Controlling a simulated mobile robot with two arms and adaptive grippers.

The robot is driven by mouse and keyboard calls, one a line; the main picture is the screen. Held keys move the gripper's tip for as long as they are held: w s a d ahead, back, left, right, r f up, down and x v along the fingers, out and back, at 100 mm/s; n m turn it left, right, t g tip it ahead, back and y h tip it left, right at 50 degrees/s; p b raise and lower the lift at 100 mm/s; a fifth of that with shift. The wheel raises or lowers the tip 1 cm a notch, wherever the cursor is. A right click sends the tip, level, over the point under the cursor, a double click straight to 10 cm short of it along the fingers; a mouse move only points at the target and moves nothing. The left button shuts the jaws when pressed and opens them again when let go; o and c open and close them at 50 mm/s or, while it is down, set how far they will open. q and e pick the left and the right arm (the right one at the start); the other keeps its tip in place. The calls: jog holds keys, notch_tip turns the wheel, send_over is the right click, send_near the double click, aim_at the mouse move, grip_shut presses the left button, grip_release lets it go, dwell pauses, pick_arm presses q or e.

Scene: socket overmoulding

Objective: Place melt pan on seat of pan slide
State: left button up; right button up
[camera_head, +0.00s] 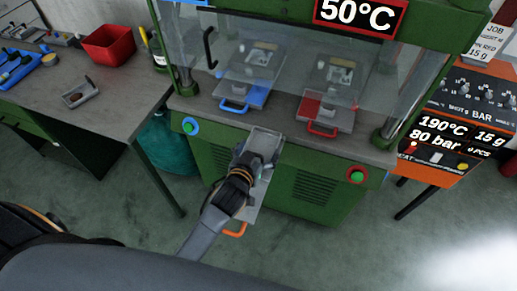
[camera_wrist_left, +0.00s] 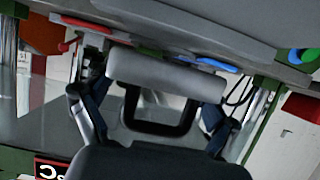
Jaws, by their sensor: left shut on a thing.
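My left gripper (camera_head: 245,166) is in front of the green press, shut on a grey piece that I take to be the melt pan (camera_head: 264,143). In the left wrist view a rounded grey part of the pan (camera_wrist_left: 165,75) spans between the two dark fingers, with a black frame against it. The pan slide (camera_head: 259,198), a pale plate with an orange handle, sticks out below the gripper. The gripper and pan hide much of the slide, including its seat. I cannot tell whether the pan touches the slide. My right gripper is in neither view.
The press bed carries a blue-handled slide (camera_head: 236,104) and a red-handled slide (camera_head: 322,127) behind a clear guard. A bench (camera_head: 115,108) with a red bin (camera_head: 108,45) stands left. An orange control unit (camera_head: 445,125) stands right. The floor at lower right is clear.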

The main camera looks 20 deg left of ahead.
pick_arm(q)
jog(key=shift+f, duration=0.35)
jog(key=shift+s+f+b, duration=0.25)
jog(key=shift+f+b, duration=0.05)
jog(key=shift+b, duration=0.05)
jog(key=o, duration=1.1)
jog(key=shift+f, duration=0.2)
jog(key=shift+s, duration=0.1)
jog(key=shift+r+p, duration=0.35)
jog(key=shift+r, duration=0.2)
jog(key=shift+s, duration=0.2)
jog(key=v, duration=0.5)
jog(key=r+b+v, duration=0.1)
jog(key=v, duration=0.5)
jog(key=shift+r, duration=0.1)
